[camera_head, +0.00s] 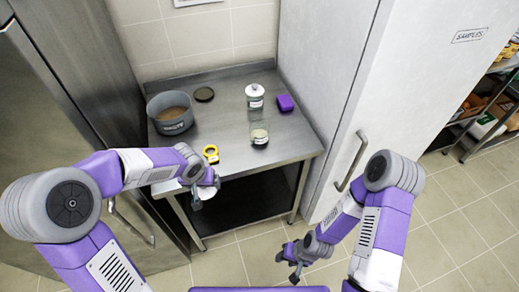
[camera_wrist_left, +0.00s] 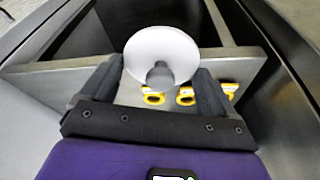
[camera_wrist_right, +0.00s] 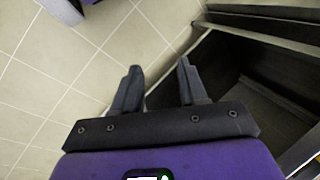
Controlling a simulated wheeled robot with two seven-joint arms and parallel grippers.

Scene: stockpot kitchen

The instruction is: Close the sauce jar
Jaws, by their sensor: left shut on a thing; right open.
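My left gripper (camera_head: 207,187) is shut on a white round lid (camera_wrist_left: 165,50) with a grey knob. In the left wrist view the knob points toward the camera, between the fingers (camera_wrist_left: 160,78). The lid is off to the front left of the table, partly hidden by the gripper in the head view. A small open-topped glass jar (camera_head: 260,140) with a white label, apparently the sauce jar, stands upright near the table's front right. The lid and jar are apart. My right gripper (camera_head: 291,268) is open and empty, low before the table; its fingers also show in the right wrist view (camera_wrist_right: 158,85).
A tall white cabinet (camera_head: 335,70) bounds the right; the table's middle is clear.

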